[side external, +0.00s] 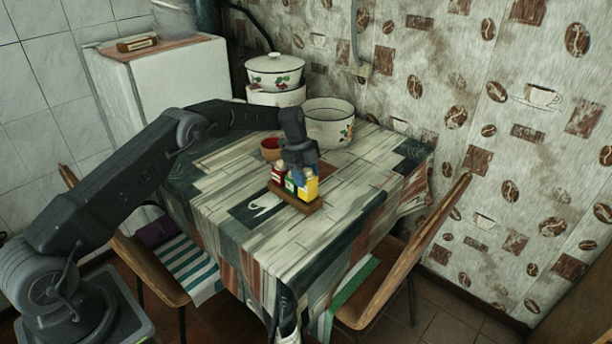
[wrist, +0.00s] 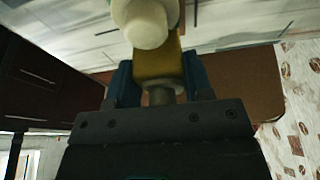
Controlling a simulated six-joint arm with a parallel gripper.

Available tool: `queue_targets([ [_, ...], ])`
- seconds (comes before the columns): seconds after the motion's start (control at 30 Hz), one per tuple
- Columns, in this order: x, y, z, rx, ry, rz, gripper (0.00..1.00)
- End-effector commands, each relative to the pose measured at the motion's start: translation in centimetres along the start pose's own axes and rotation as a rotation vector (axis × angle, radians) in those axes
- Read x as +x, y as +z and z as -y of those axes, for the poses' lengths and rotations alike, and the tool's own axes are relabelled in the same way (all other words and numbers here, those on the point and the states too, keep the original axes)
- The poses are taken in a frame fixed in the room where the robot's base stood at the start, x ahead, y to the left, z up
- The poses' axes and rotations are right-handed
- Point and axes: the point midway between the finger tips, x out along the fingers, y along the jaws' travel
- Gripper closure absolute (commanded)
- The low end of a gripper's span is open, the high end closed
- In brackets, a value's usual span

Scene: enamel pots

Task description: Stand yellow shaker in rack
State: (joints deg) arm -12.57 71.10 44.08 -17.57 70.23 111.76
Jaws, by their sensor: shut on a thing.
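The yellow shaker (side external: 310,188) is at the right end of the small wooden rack (side external: 298,204) on the table. A red shaker (side external: 278,177) and a green shaker (side external: 290,185) stand in the rack to its left. My gripper (side external: 301,170) is above the yellow shaker, pointing down. In the wrist view my gripper (wrist: 160,85) is shut on the yellow shaker (wrist: 158,64), between its blue fingers. I cannot tell whether the yellow shaker's base touches the rack.
A red-brown bowl (side external: 270,150) stands close behind the rack. The table's right and front parts are clear. Chairs stand around it.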

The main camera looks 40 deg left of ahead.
Motion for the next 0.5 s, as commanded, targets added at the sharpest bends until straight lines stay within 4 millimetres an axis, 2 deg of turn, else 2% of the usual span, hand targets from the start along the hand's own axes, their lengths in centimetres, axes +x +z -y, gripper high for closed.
queue_targets([
  [0.5, 0.9, 0.27, 0.03, 0.0, -0.001, 0.0, 0.72],
])
